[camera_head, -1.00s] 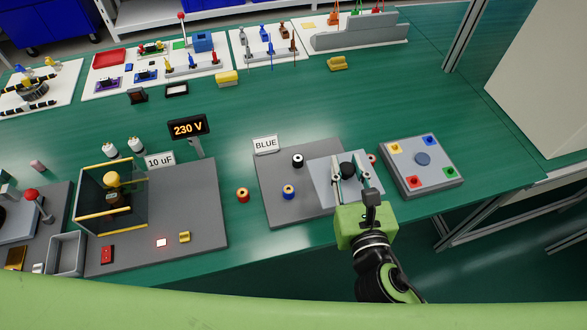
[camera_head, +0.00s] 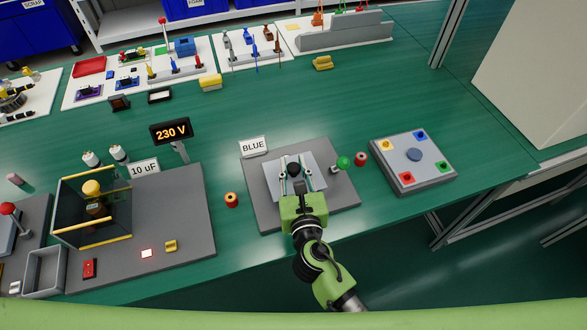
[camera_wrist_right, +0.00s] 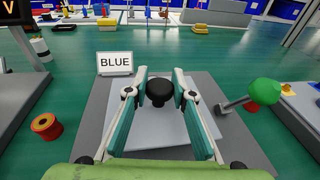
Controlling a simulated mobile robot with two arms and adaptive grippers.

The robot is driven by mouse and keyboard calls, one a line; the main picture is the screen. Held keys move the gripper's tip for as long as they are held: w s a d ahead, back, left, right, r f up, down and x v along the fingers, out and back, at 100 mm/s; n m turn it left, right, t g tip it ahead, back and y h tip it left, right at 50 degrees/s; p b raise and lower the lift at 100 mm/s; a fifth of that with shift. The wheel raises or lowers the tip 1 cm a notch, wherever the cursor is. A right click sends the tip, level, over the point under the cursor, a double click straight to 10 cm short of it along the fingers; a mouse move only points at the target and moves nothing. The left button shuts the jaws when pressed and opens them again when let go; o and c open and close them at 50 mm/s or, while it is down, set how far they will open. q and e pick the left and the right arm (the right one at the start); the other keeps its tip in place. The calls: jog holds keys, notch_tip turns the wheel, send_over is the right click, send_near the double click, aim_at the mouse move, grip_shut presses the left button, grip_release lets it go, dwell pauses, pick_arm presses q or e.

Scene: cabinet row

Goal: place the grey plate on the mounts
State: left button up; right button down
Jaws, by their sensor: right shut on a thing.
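The light grey plate (camera_head: 277,190) has a black knob (camera_head: 293,169) on top. My right gripper (camera_head: 296,178) is shut on that knob. The plate is over the middle of a darker grey base (camera_head: 335,201) with a BLUE sign behind it. In the right wrist view the black knob (camera_wrist_right: 160,92) is between the fingertips, and the plate (camera_wrist_right: 150,133) spreads out below them. The mounts are hidden under the plate. I cannot tell whether the plate touches them. My left gripper is not in view.
A lever with a green ball (camera_head: 343,162) is at the base's right edge. A red spool (camera_head: 360,159) stands beyond it, and an orange spool (camera_head: 231,200) stands left of the base. A grey box with coloured squares (camera_head: 426,175) is at the right.

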jog(key=shift+f, duration=0.15)
jog(key=c, duration=1.7)
grip_release()
jog(key=shift+s, duration=0.35)
jog(key=b+v, duration=0.1)
jog(key=v, duration=1)
jog(key=shift+s, duration=0.2)
